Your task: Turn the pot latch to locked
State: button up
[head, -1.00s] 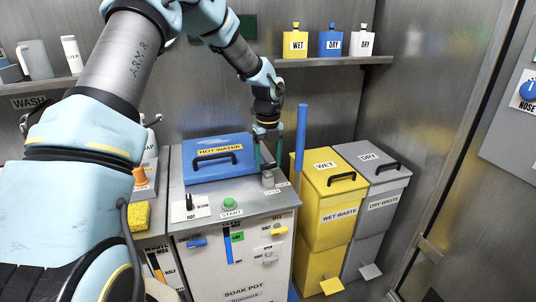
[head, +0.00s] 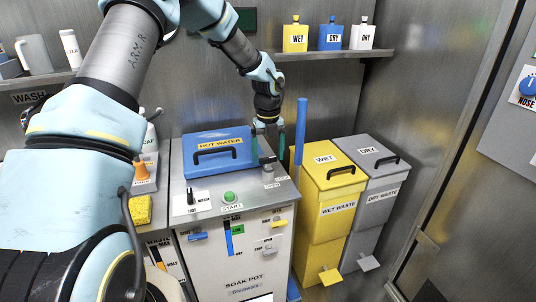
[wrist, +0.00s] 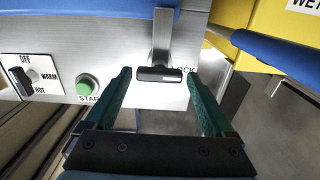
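The soak pot (head: 240,268) is a grey-white cabinet with a metal top and a blue "HOT WATER" lid (head: 222,160). The pot latch (head: 267,169) is a small grey piece right of the lid, beside "LOCK" and "OPEN" labels. In the wrist view the latch (wrist: 159,74) shows as a dark crossbar on a grey stem, with "LOCK" to its right; "OPEN" is not visible there. My gripper (head: 268,156) is open above the latch. In the wrist view my gripper's (wrist: 160,73) green fingers stand on either side of the crossbar, with visible gaps.
A green start button (head: 229,197) and a heat knob (head: 191,197) sit left of the latch. A blue upright post (head: 300,130) stands close right of my gripper. The yellow wet-waste bin (head: 325,205) and grey dry-waste bin (head: 375,190) stand beyond it.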

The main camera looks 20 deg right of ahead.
aim_at(268, 158)
jog(key=shift+o, duration=0.7)
notch_tip(268, 158, up, 11)
jog(key=b, duration=0.2)
jog(key=shift+f, duration=0.1)
jog(key=s+a+f+n, duration=0.1)
jog(key=s+a+n, duration=0.4)
jog(key=a+n, duration=0.6)
jog(key=s+a+n+t, duration=0.1)
jog(key=s+a+n, duration=0.3)
jog(key=a+n, duration=0.7)
jog(key=s+a+f+n, duration=0.1)
jog(key=s+a+n, duration=0.4)
jog(key=a+n, duration=0.6)
jog(key=shift+s+f+n+t, duration=0.3)
jog(key=shift+s+n, duration=0.05)
jog(key=shift+n, duration=1.05)
